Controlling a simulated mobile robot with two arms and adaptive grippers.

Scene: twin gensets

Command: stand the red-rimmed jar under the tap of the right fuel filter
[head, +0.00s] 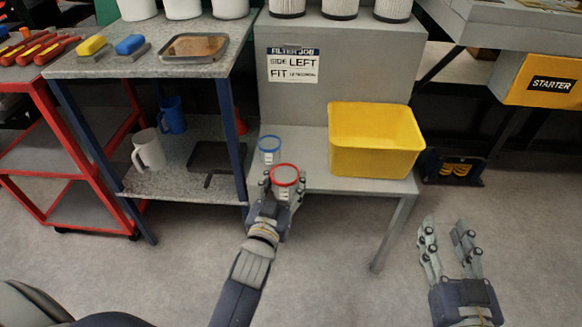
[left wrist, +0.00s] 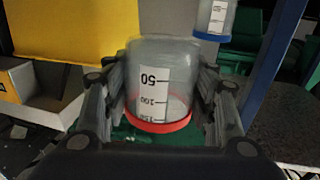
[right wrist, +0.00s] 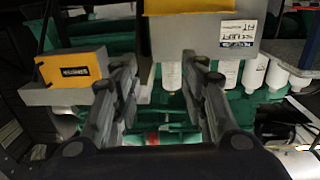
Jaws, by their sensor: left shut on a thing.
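The red-rimmed jar (head: 285,176) is a clear jar with a white measuring scale. My left gripper (head: 281,192) is shut around it at the front edge of the grey bench shelf. In the left wrist view the jar (left wrist: 160,85) sits between both fingers, and its red rim shows at the bottom of that picture. I cannot tell whether its base touches the shelf. My right gripper (head: 450,240) is open and empty over the floor at the lower right. No fuel filter tap can be made out in the head view.
A blue-rimmed jar (head: 269,150) stands just behind the red-rimmed one. A yellow bin (head: 375,140) occupies the shelf to the right. A sign (head: 293,65) reads "FILTER JOB", "LEFT". A workbench (head: 150,70) with mugs below stands left. A yellow STARTER box (head: 540,85) is far right.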

